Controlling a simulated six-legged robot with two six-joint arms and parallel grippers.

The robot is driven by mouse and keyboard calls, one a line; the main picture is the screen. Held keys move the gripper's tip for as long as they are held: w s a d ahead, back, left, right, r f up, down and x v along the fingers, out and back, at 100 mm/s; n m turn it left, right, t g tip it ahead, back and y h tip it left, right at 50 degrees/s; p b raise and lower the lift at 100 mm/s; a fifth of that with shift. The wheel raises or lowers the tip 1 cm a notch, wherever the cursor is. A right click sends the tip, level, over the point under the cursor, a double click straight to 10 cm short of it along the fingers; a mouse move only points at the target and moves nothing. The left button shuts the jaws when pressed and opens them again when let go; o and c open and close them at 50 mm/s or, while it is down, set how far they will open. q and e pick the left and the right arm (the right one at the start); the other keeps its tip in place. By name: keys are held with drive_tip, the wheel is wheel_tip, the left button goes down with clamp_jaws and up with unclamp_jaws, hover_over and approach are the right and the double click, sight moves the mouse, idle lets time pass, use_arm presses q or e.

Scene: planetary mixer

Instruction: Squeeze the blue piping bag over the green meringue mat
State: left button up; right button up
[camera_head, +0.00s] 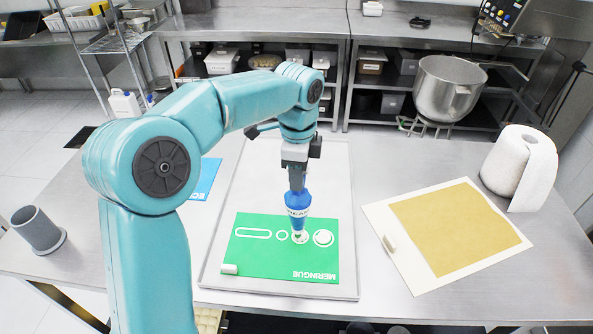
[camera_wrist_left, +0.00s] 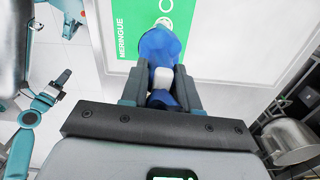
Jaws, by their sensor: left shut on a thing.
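The blue piping bag (camera_head: 298,204) hangs upright, tip down, from my left gripper (camera_head: 297,178), which is shut on its upper part. In the left wrist view the blue bag (camera_wrist_left: 158,45) sits between the two dark fingers, with a white piece near the fingertips. The green meringue mat (camera_head: 268,262) lies flat on a pale tray (camera_head: 322,175). The bag's tip is over or at a white ring on the mat; I cannot tell whether it touches. An oblong outline, a small ring and a larger white round show beside it.
A small white cylinder (camera_head: 229,269) lies on the mat's corner. A blue mat (camera_head: 208,178) is partly behind my left arm. A tan-and-white sheet (camera_head: 455,228) and a paper roll (camera_head: 519,165) are at right; a grey cup (camera_head: 36,229) is at left.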

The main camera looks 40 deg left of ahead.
use_arm(q)
drive_tip(key=shift+w, duration=0.1)
drive_tip(key=shift+w+d, duration=0.1)
drive_tip(key=shift+d, duration=0.2)
drive_tip(key=shift+w+d+p, duration=0.15)
drive_tip(key=shift+d+p, duration=0.05)
drive_tip(key=shift+p, duration=0.1)
drive_tip(key=shift+w+r+p, duration=0.1)
drive_tip(key=shift+w+p, duration=0.3)
drive_tip(key=shift+p, duration=0.2)
drive_tip(key=shift+w, duration=0.2)
drive_tip(key=shift+a, duration=0.1)
